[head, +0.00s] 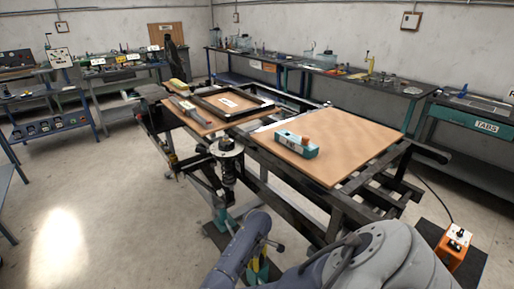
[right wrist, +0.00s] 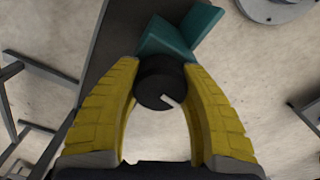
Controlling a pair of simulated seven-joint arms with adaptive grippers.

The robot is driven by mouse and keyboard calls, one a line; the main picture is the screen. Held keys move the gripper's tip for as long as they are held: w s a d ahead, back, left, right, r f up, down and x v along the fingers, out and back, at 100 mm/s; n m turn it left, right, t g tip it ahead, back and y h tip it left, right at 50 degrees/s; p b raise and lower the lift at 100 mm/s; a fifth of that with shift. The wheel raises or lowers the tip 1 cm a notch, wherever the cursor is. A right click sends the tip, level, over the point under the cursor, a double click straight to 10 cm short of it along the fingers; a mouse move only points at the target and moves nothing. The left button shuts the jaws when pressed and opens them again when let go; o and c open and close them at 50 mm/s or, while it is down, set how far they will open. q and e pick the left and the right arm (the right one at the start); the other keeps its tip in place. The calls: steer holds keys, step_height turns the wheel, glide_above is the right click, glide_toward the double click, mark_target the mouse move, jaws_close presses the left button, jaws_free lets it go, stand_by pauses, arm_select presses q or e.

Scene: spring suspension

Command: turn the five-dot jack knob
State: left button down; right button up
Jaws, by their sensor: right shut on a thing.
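In the right wrist view, a round black knob (right wrist: 159,82) with one white mark on its face sits between the yellow fingers of my right gripper (right wrist: 160,88). The fingers are shut on its sides. Teal jack parts (right wrist: 182,35) show just beyond the knob. No five dots can be made out on it. In the head view, my right gripper (head: 258,269) is low in the middle, partly hidden by my arm. The teal jack (head: 222,218) stands under the black spring suspension unit (head: 227,170). My left gripper is not in view.
A dark metal frame carries a wooden board (head: 345,140) with a teal block-shaped tool (head: 297,145) on it. An orange box (head: 453,248) with a cable is at the lower right. Workbenches line the walls. The floor at the left is clear.

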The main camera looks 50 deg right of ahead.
stand_by(0.4)
steer(key=o, duration=1.3)
steer(key=shift+r, duration=6)
